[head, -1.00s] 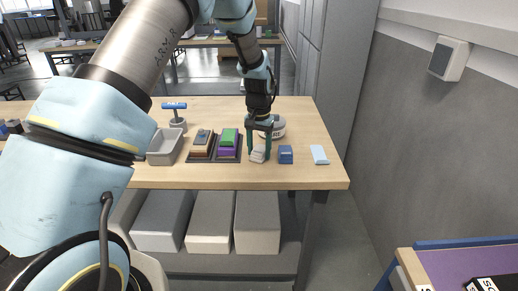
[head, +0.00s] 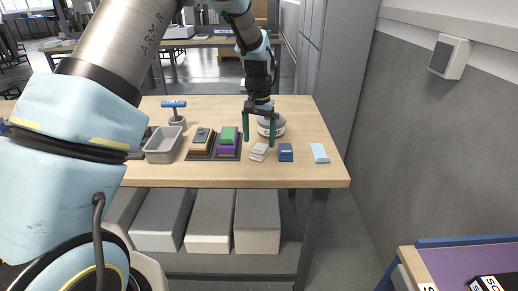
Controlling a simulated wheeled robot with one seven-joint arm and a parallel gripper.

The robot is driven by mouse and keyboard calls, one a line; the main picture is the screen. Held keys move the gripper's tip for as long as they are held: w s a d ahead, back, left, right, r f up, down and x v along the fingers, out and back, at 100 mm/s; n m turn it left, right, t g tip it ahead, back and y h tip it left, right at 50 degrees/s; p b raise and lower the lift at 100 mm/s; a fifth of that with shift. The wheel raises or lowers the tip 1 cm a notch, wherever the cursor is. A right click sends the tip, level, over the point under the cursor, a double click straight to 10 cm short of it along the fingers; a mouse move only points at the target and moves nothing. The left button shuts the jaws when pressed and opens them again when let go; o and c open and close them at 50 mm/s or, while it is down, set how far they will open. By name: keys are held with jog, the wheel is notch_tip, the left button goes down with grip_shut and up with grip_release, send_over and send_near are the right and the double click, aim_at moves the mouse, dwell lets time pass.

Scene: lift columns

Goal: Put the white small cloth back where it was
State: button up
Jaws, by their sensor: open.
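The white small cloth (head: 259,152) lies on the wooden table (head: 310,178), between the dark tray with the green and purple blocks and a blue item. It looks like a small folded stack. My gripper (head: 259,144) is open and empty, its two dark green fingers pointing down. It is above or just behind the cloth; the exact gap cannot be told. The cloth is in plain view, with nothing between the fingers that I can see.
A blue item (head: 286,152) and a light blue flat item (head: 320,153) lie to the right. A round white container (head: 271,126) stands behind my gripper. Dark trays (head: 200,157) with stacked blocks, a grey bin (head: 163,145) and a blue-handled tool (head: 174,105) are to the left. The table's front is clear.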

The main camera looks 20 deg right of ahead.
aim_at(259, 149)
notch_tip(259, 149, up, 8)
jog(key=b, duration=0.1)
jog(key=s+a+n, duration=0.1)
jog(key=a+n, duration=0.4)
jog(key=a, duration=1.8)
jog(key=s+a+f+n+t, duration=0.1)
jog(key=s+a+f+n, duration=0.1)
jog(key=s+a, duration=0.7)
jog(key=a+n, duration=0.1)
jog(key=a, duration=0.3)
jog(key=shift+s+a+t, duration=0.25)
jog(key=shift+s+t, duration=0.05)
jog(key=shift+s, duration=0.1)
